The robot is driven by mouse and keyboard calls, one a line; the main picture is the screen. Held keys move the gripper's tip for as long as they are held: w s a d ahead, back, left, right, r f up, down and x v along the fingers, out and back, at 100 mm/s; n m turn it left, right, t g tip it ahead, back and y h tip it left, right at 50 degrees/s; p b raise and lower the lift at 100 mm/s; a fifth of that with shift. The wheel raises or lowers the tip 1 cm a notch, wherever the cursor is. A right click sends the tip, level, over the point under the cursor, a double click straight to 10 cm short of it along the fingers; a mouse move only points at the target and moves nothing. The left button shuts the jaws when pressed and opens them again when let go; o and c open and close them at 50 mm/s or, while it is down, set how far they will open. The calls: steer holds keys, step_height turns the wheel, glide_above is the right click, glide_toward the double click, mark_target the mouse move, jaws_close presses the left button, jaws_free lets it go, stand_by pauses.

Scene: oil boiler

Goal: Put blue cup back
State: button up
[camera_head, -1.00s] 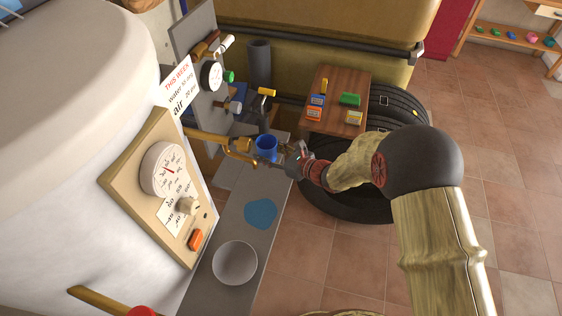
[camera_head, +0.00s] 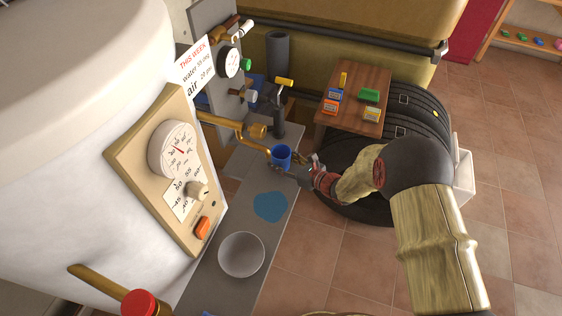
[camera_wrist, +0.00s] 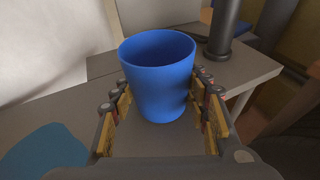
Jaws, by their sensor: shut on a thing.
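The blue cup (camera_head: 281,156) is upright near the brass pipe and tap over the grey bench. In the wrist view the blue cup (camera_wrist: 158,78) stands between my fingers, its open rim facing up. My gripper (camera_head: 300,163) is shut on it from the right; the fingers also show in the wrist view (camera_wrist: 160,112) on both sides of the cup. I cannot tell whether the cup's base touches the bench. A flat blue patch (camera_head: 270,206) lies on the bench, in front of the cup.
A grey bowl (camera_head: 241,255) sits on the bench (camera_head: 215,290) at the front. The boiler's gauge panel (camera_head: 165,165) stands to the left. The brass pipe (camera_head: 225,122) and a dark hand pump (camera_head: 279,115) are close behind the cup. A wooden board (camera_head: 375,82) with small boxes rests on black tyres (camera_head: 425,110).

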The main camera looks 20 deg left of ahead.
steer(key=shift+f, duration=0.15)
steer(key=o, duration=1.2)
steer(key=shift+o, duration=0.4)
steer(key=shift+s+d+r, duration=0.1)
steer(key=shift+d+r, duration=0.2)
steer(key=p+v, duration=0.3)
steer(key=v, duration=0.8)
